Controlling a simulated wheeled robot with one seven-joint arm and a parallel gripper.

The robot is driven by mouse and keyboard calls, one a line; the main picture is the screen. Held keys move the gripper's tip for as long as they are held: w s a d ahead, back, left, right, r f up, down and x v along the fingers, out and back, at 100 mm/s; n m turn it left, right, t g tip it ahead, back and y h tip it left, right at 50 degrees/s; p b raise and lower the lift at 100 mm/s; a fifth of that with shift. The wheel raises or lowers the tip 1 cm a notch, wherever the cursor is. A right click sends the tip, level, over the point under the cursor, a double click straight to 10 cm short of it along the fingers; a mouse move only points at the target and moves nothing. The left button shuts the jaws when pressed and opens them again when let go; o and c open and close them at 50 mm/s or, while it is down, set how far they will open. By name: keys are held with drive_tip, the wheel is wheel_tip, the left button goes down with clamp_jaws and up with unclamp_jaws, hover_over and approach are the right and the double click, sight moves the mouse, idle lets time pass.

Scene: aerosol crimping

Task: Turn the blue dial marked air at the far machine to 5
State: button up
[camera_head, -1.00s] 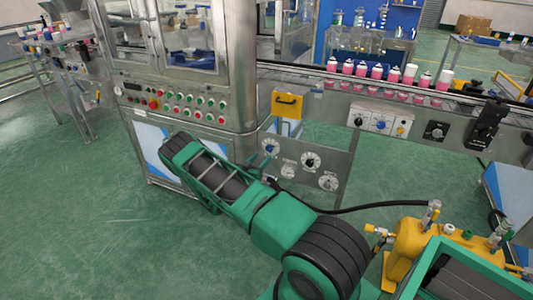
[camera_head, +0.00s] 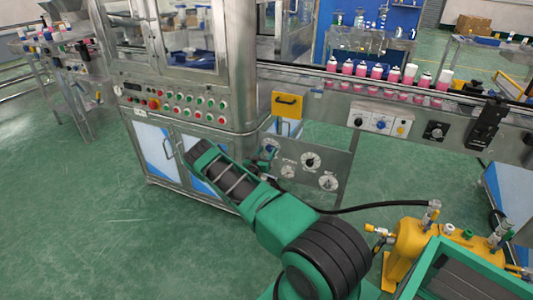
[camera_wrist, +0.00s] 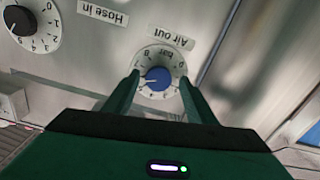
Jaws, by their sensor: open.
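The blue dial (camera_wrist: 158,78) sits at the centre of a white round scale on a metal panel, under an upside-down label "Air out" (camera_wrist: 171,38). The scale is marked "bar"; its small numerals and the dial's setting are hard to read. My gripper (camera_wrist: 159,82) is open, with one finger on each side of the dial, over the scale's edges. I cannot tell whether the fingers touch it. In the head view the blue dial (camera_head: 270,146) shows at the panel's left, beside my gripper (camera_head: 264,159), which is small there and partly hidden by my arm.
A black dial (camera_wrist: 17,20) labelled "Hose in" is at upper left in the wrist view. In the head view, the low panel (camera_head: 340,160) carries several dials. The steel machine cabinet (camera_head: 175,160) stands left of it. A conveyor with pink cans (camera_head: 378,72) runs behind.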

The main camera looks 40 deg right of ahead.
drive_tip(key=shift+w+d, duration=0.1)
drive_tip(key=shift+d, duration=0.2)
drive_tip(key=c, duration=1.1)
drive_tip(key=shift+o, duration=0.2)
drive_tip(key=shift+w+r, duration=0.1)
drive_tip(key=shift+w, duration=0.05)
drive_tip(key=shift+n, duration=0.3)
